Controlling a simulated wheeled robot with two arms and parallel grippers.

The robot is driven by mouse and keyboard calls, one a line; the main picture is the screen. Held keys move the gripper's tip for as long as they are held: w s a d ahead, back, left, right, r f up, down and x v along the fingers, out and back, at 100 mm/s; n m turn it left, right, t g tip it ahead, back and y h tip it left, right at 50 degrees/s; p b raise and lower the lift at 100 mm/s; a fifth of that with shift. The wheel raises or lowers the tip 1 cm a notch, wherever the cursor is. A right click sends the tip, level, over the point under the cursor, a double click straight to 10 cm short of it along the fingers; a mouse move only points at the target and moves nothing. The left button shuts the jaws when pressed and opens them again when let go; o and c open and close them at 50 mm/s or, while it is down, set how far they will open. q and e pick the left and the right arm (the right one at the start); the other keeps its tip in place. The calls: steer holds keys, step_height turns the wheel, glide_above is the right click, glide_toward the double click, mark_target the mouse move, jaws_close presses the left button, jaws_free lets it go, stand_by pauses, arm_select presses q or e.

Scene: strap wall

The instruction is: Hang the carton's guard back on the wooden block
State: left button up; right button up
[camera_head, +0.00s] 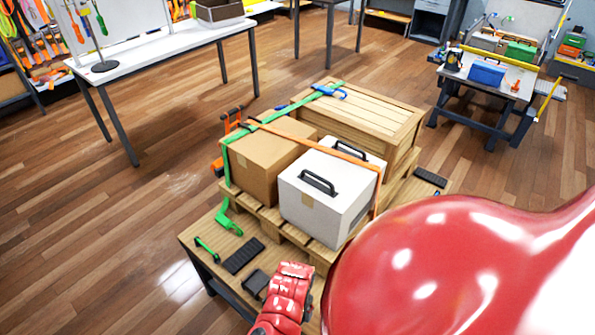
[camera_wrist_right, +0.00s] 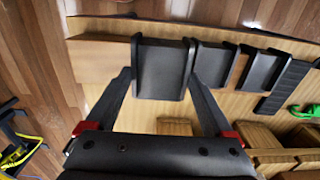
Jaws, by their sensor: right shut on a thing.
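In the right wrist view my right gripper (camera_wrist_right: 162,82) is shut on a black angled guard (camera_wrist_right: 164,66), with a finger at each side of it. The guard is at a pale wooden edge (camera_wrist_right: 105,55); I cannot tell whether it rests on it. A short brown wooden piece (camera_wrist_right: 237,72) shows beyond a second black guard (camera_wrist_right: 211,64); I cannot tell if it is the wooden block. In the head view the brown carton (camera_head: 262,160) stands on the pallet, with green and orange straps over it. My red arm hides the right gripper there. My left gripper is out of view.
A white case (camera_head: 325,200) and a wooden crate (camera_head: 365,120) share the pallet. A black ribbed pad (camera_head: 244,255), a black guard (camera_head: 255,283) and a green hook (camera_head: 207,247) lie on the near tabletop. My large red arm covers the lower right.

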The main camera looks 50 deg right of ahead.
steer(key=shift+d+f+b, duration=0.1)
steer(key=shift+f+b, duration=1.4)
steer(key=shift+f, duration=0.9)
steer(key=shift+d+f+b, duration=0.1)
steer(key=shift+f+b, duration=0.2)
steer(key=shift+f, duration=0.15)
steer(key=shift+d, duration=0.2)
steer(key=o, duration=1.1)
steer(key=shift+r, duration=0.1)
